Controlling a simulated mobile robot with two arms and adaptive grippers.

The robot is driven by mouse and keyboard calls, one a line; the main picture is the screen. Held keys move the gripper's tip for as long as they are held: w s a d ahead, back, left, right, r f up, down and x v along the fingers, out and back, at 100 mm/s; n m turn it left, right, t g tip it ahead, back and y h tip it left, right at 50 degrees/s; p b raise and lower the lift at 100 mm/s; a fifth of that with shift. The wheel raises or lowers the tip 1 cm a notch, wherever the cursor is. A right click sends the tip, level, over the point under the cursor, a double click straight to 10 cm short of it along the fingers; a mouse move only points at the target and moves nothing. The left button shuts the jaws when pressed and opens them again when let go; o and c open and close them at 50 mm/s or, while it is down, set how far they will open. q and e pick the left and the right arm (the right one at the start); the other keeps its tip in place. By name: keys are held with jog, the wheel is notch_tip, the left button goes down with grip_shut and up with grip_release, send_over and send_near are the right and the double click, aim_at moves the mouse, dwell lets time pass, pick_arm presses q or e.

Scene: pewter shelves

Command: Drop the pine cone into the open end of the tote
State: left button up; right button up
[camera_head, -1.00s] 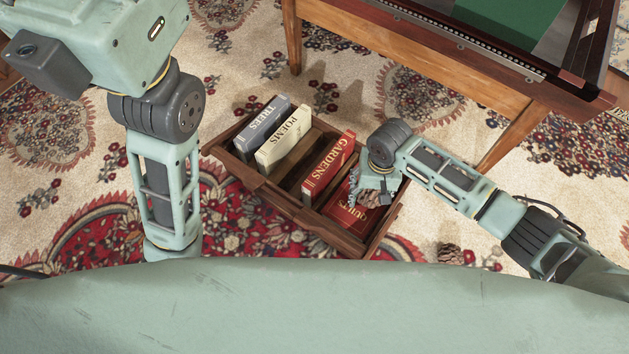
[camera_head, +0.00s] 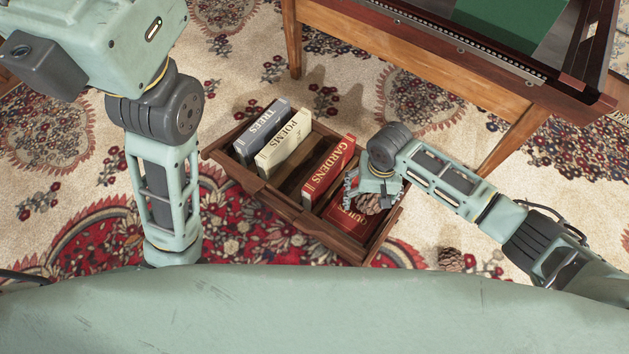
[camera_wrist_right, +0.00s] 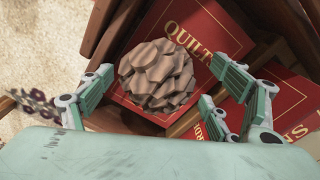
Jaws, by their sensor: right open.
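The tote is a dark wooden open crate (camera_head: 272,194) on the rug, holding upright books and a red book titled QUILTS (camera_head: 338,219) at its right end. My right gripper (camera_head: 366,194) is over that end, pointing down. The brown pine cone (camera_head: 370,204) shows just below it, over the red book. In the right wrist view the pine cone (camera_wrist_right: 157,76) sits between the spread green fingers, with gaps to them; the gripper (camera_wrist_right: 163,84) is open. I cannot tell whether the cone rests on the book. My left arm shows at left, its gripper out of frame.
Books TREES (camera_head: 262,130), POEMS (camera_head: 284,142) and GARDENS (camera_head: 329,168) stand in the crate. A wooden table (camera_head: 420,45) with a leg near the crate stands behind.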

notch_tip(320, 180, up, 12)
jog(key=shift+f, duration=0.1)
dwell(0.6)
